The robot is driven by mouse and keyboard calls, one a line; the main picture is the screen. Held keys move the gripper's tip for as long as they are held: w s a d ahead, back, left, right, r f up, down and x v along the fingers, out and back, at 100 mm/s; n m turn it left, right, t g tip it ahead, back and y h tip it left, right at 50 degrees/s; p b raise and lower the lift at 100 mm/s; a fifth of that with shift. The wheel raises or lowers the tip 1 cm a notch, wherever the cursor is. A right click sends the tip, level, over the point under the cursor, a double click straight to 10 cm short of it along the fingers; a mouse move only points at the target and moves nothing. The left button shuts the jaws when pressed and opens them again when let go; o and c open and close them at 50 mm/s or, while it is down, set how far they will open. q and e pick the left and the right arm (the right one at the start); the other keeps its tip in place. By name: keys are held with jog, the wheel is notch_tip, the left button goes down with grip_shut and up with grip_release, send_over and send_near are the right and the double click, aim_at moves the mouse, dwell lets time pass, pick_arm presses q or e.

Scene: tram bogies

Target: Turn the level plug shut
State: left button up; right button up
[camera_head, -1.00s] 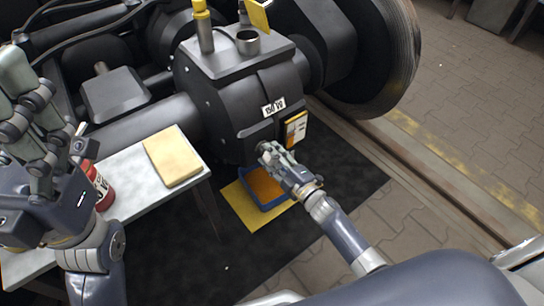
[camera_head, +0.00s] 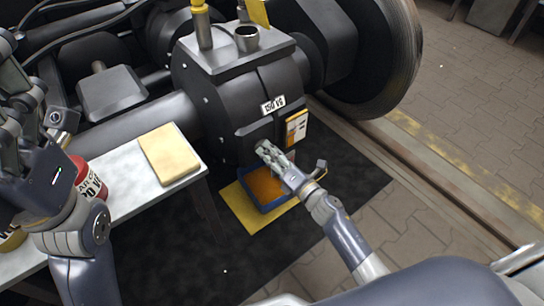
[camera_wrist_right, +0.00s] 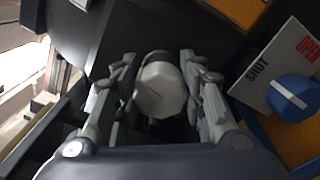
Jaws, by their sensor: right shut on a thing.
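The level plug (camera_wrist_right: 160,90) is a pale grey, faceted round head between the fingers of my right gripper (camera_wrist_right: 160,97) in the right wrist view. My right gripper is shut on it, with a finger on each side. In the head view my right gripper (camera_head: 265,152) reaches the lower front of the black gearbox (camera_head: 225,100) and hides the plug. In the wrist view a blue knob (camera_wrist_right: 294,97) with a white bar sits right of the plug, over a card (camera_wrist_right: 275,65) reading SHUT and OPEN. My left gripper (camera_head: 22,110) is at the left edge, partly cut off.
Under the gearbox, a blue tray (camera_head: 250,198) with orange-brown contents stands on a yellow sheet (camera_head: 234,203). A pale table (camera_head: 125,165) at left holds a yellow pad (camera_head: 168,155) and a red can (camera_head: 82,172). A large wheel (camera_head: 395,65) stands at upper right.

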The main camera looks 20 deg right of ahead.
jog(key=shift+n+b, duration=0.4)
jog(key=shift+n, duration=0.8)
jog(key=o, duration=1.1)
jog(key=v, duration=1.2)
